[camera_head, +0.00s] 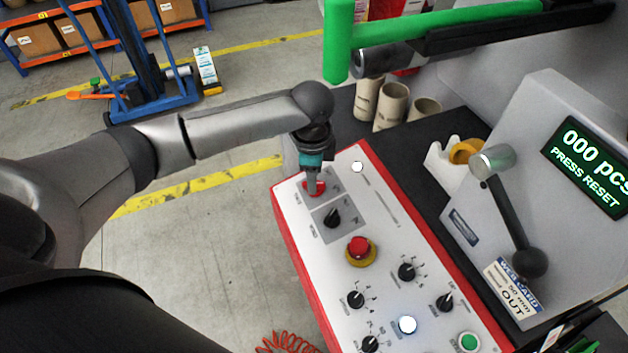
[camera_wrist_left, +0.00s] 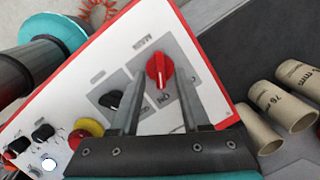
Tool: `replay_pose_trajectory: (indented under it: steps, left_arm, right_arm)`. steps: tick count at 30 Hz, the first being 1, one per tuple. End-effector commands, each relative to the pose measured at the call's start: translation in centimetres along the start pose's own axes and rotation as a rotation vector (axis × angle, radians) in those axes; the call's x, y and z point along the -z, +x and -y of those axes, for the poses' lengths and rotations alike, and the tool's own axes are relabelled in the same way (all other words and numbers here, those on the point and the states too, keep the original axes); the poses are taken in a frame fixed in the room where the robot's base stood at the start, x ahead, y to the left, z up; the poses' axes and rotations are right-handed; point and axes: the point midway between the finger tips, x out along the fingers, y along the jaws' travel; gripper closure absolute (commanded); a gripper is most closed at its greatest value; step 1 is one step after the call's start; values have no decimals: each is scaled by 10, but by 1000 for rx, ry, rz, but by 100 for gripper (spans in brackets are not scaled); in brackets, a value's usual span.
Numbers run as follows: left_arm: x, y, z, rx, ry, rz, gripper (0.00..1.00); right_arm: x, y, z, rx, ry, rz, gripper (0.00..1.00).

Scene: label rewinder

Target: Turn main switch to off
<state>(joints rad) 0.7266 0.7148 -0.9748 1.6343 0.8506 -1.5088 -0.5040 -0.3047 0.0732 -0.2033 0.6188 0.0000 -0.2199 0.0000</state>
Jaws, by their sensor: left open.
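The main switch is a red rotary knob (camera_wrist_left: 158,68) on a grey square plate of the white control panel (camera_head: 385,222). In the wrist view its white mark points down toward upside-down lettering that reads ON. In the head view the red switch (camera_head: 320,188) is partly hidden by my left gripper (camera_head: 312,187) at the panel's far left corner. In the wrist view the open fingers of the left gripper (camera_wrist_left: 158,66) lie on either side of the knob. I cannot tell whether they touch it. My right gripper is not seen.
A black selector (camera_head: 332,217) sits next to the main switch, then a red emergency button (camera_head: 358,247) on a yellow base and several black knobs. Cardboard cores (camera_head: 390,105) stand behind the panel.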

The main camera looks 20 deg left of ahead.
Motion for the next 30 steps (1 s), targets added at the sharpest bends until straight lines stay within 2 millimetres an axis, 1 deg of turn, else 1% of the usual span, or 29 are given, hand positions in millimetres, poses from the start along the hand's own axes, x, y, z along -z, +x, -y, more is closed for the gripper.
replay_pose_trajectory:
  steps: [1,4,14,26,30]
  left_arm:
    - [0,7,-1,-1,1,0,54]
    - [0,13,-1,-1,1,0,54]
    - [0,15,-1,-1,1,0,54]
    - [0,15,0,0,1,0,99]
    - [0,15,0,0,1,0,100]
  right_arm:
    - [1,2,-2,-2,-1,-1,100]
    - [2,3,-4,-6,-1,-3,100]
    - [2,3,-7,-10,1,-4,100]
    - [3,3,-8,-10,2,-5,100]
    - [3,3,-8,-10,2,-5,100]
